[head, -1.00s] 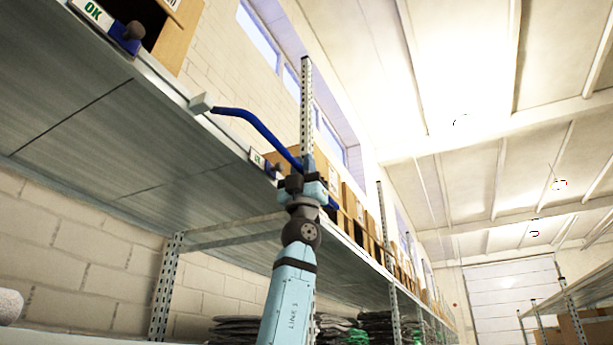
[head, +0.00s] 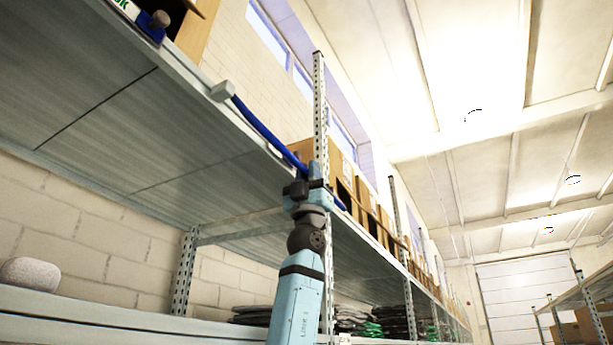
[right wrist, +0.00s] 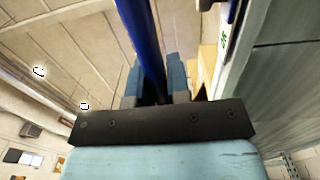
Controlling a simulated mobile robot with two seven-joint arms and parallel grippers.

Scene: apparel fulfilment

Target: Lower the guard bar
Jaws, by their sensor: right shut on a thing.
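The blue guard bar (head: 262,131) runs from a light grey bracket (head: 222,91) on the upper shelf's front edge, slanting down to the right close along that edge. My right gripper (head: 309,180) is shut on the bar near the rack's perforated upright. A short length of bar shows past the gripper at right. In the right wrist view the bar (right wrist: 146,40) passes between the two blue fingers of the gripper (right wrist: 156,82). The far end of the bar is partly hidden by the gripper. My left gripper is not in view.
The upper shelf (head: 120,110) carries cardboard boxes (head: 345,175) behind the bar. A perforated upright (head: 320,100) stands close to my right gripper. A lower shelf (head: 100,315) holds dark folded stacks (head: 265,315) and a grey rounded thing (head: 28,271). Open air lies to the right.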

